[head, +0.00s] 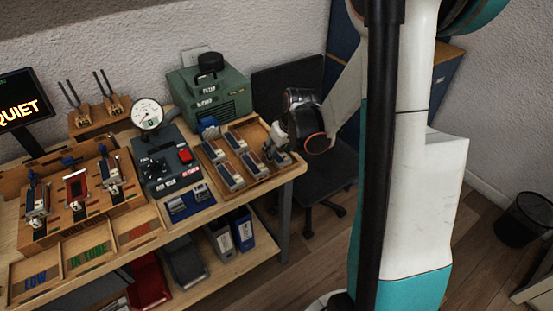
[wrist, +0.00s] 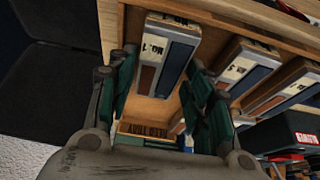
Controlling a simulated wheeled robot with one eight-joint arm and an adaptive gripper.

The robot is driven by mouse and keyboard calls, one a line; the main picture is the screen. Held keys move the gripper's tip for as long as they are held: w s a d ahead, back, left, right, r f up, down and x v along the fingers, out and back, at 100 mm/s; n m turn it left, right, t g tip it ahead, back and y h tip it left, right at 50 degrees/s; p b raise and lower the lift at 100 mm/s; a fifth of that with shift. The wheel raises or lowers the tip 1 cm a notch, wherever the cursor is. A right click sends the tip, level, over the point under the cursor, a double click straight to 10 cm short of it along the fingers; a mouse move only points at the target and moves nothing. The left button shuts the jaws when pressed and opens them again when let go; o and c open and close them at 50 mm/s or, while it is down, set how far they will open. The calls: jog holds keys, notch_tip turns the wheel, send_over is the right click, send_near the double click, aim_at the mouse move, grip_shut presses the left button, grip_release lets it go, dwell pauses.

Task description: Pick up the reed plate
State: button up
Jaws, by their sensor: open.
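Several reed plates with grey tops, blue and brown faces and white labels lie in a wooden tray (head: 257,189) at the bench's right end. In the wrist view one labelled reed plate (wrist: 168,58) lies ahead, between the two finger lines of my gripper (wrist: 163,64). The fingers stand apart on either side of it, and I see no clear contact. In the head view my gripper (head: 277,150) is over the tray's right end and largely hides the plate there. Other reed plates (head: 231,177) show to its left, and in the wrist view (wrist: 245,68).
A green box (head: 222,92) stands behind the tray. A grey unit with a dial gauge (head: 147,113) is left of it. Further left are a wooden fixture stand (head: 108,206) and labelled wooden bins (head: 88,250). A dark chair (head: 325,180) is beside the bench's right end.

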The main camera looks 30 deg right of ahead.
jog(key=shift+w+f, duration=0.15)
jog(key=shift+f, duration=0.25)
jog(key=shift+r, duration=0.1)
jog(key=c, duration=0.8)
jog(key=shift+o, duration=0.2)
